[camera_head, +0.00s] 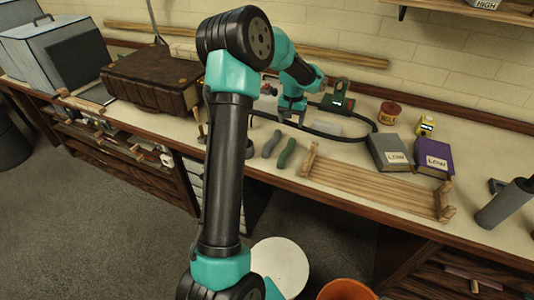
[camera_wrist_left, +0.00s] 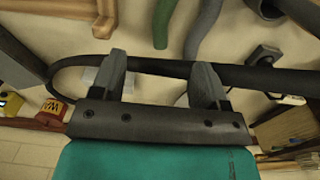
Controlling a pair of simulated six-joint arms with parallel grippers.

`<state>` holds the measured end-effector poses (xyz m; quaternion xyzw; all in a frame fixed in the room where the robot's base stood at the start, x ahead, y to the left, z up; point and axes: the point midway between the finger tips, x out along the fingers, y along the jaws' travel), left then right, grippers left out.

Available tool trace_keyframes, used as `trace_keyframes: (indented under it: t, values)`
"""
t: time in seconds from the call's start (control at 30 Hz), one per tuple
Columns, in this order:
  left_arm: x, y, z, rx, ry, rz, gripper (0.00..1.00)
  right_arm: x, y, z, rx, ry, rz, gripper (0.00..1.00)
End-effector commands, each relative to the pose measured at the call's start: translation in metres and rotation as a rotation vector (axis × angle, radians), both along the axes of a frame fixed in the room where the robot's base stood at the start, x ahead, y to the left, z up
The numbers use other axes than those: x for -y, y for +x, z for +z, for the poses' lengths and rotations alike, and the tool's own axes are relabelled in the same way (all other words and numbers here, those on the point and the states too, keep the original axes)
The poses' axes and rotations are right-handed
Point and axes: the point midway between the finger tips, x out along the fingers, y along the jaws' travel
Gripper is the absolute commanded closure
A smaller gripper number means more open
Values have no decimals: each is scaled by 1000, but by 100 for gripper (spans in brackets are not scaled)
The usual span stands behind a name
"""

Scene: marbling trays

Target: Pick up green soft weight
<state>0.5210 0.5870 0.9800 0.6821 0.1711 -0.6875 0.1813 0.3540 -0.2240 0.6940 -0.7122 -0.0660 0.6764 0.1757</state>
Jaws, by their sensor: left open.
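The green soft weight (camera_head: 286,153) is a slim, slightly curved piece lying on the bench, just right of a similar grey one (camera_head: 271,144). My left gripper (camera_head: 291,117) is above the bench behind both pieces, apart from them. In the left wrist view, my left gripper (camera_wrist_left: 160,65) is open, with nothing between its fingers. There the green weight (camera_wrist_left: 163,22) lies beyond the fingertips at the top, with the grey piece (camera_wrist_left: 204,25) to its right. My right gripper is not in view.
A black hose (camera_head: 355,138) loops behind the weights and crosses near my fingers in the wrist view. A wooden rack (camera_head: 375,187) stands right of the green weight, with grey (camera_head: 388,152) and purple (camera_head: 434,158) boxes behind. A brown case (camera_head: 150,80) sits left.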

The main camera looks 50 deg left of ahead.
Motion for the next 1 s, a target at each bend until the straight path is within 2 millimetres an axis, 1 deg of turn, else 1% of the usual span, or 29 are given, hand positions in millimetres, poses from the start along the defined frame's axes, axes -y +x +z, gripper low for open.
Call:
trace_keyframes:
  t: [0.03,0.1,0.37,0.47,0.57,0.67,1.0]
  values:
    - [-4,0,3,3,12,-1,32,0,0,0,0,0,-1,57]
    - [-7,0,5,5,19,-2,32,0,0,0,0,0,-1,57]
    - [-6,0,4,3,17,-2,32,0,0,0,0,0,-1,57]
    - [-6,0,-1,3,16,-2,32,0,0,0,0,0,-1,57]
    - [-6,0,-12,1,15,-2,32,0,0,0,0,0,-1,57]
    - [-6,0,-28,0,14,-2,32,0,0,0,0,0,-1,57]
    - [-6,0,-86,0,15,-3,32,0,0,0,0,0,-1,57]
